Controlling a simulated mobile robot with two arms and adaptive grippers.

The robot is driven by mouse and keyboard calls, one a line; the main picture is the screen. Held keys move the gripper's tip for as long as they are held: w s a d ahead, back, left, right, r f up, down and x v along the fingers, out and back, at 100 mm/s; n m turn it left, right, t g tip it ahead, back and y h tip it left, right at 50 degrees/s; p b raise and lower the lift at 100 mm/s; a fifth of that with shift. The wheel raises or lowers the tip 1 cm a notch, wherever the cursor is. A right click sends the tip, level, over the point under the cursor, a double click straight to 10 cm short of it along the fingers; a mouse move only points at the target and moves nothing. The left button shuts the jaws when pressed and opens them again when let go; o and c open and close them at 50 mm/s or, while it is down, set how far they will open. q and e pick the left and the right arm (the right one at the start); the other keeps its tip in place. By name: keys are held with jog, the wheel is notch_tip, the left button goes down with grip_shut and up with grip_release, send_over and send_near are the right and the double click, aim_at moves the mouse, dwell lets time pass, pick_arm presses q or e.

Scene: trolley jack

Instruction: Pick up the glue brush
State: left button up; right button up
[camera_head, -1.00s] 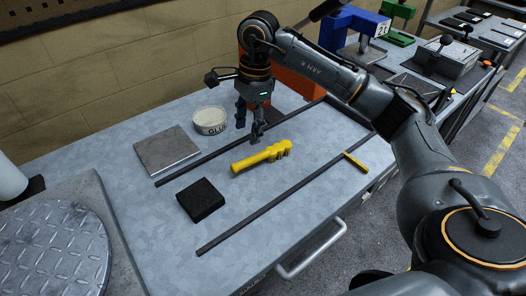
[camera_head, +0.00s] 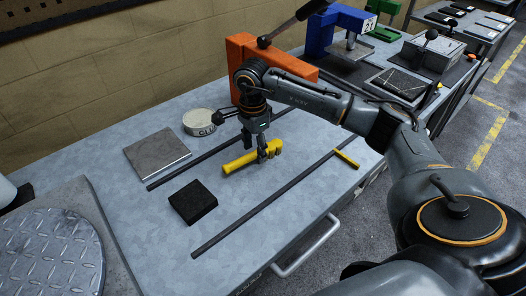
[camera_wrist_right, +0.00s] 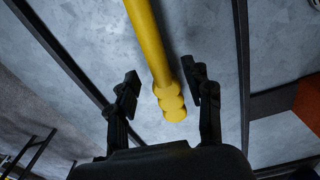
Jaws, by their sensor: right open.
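A thick yellow tool (camera_head: 242,161) with a ridged end lies on the grey worktop between two dark rails; I take it as the glue brush. Its brush part cannot be made out. In the right wrist view its yellow handle (camera_wrist_right: 149,40) runs down between the fingers, with the ridged end near the palm. My right gripper (camera_head: 266,153) is low over the ridged end, open. In the wrist view the right gripper's fingers (camera_wrist_right: 163,86) stand on either side of the handle, with gaps. A round tin marked GLUE (camera_head: 201,122) stands behind it. My left gripper is not in view.
A black block (camera_head: 193,202) and a metal plate (camera_head: 156,151) lie left of the tool. A small yellow item (camera_head: 346,158) lies at right by the front rail (camera_head: 264,207). An orange block (camera_head: 301,68) stands behind my arm. Bare worktop lies around the tool.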

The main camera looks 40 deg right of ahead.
aim_at(254, 152)
notch_tip(254, 152, down, 2)
jog(key=shift+f, duration=0.1)
grip_shut()
notch_tip(254, 152, up, 10)
jog(key=shift+r+b, duration=0.1)
jog(key=shift+b, duration=0.35)
dwell(0.3)
